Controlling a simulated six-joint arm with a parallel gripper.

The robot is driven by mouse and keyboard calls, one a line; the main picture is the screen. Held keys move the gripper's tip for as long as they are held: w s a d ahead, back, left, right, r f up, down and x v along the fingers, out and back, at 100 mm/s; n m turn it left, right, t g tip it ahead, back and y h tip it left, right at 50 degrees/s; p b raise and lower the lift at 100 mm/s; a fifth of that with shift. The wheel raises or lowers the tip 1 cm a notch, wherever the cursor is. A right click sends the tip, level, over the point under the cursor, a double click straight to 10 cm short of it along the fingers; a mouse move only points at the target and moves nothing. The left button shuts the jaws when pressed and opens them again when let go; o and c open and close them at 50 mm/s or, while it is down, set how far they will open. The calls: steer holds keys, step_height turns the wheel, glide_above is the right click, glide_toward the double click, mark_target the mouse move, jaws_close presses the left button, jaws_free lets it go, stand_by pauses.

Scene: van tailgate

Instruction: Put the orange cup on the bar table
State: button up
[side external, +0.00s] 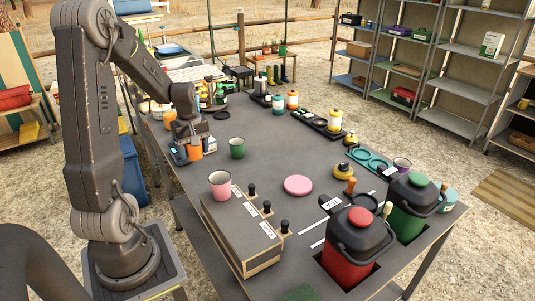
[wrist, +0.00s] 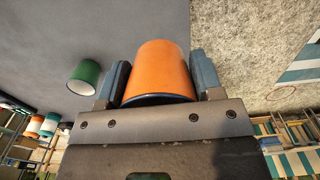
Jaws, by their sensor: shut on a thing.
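The orange cup (side external: 195,152) is between the jaws of my gripper (side external: 188,143), near the left edge of the grey-topped table (side external: 260,160). In the wrist view the orange cup (wrist: 158,70) sits between two blue-grey fingers, one on each side; its far part is in front of the table's edge, with gravel beyond. Whether its base touches the table top cannot be told. The gripper partly covers the cup in the side view.
A green cup (side external: 237,148) stands close, right of the orange cup. A pink cup (side external: 220,184) stands on a box with black knobs (side external: 240,230). The table's middle is mostly bare.

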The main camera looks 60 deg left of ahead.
steer(key=w+d+f, duration=0.1)
steer(key=w+f, duration=0.1)
steer(key=w, duration=0.1)
steer(key=w+d+f, duration=0.2)
steer(key=w+f, duration=0.1)
steer(key=w+d+f, duration=0.2)
steer(key=w, duration=0.2)
steer(key=shift+w+d+f, duration=0.1)
steer(key=shift+d+f, duration=0.05)
steer(key=shift+f, duration=2)
steer(key=shift+f, duration=0.2)
steer(key=o, duration=0.9)
steer(key=shift+o, duration=0.2)
steer(key=shift+r, duration=0.1)
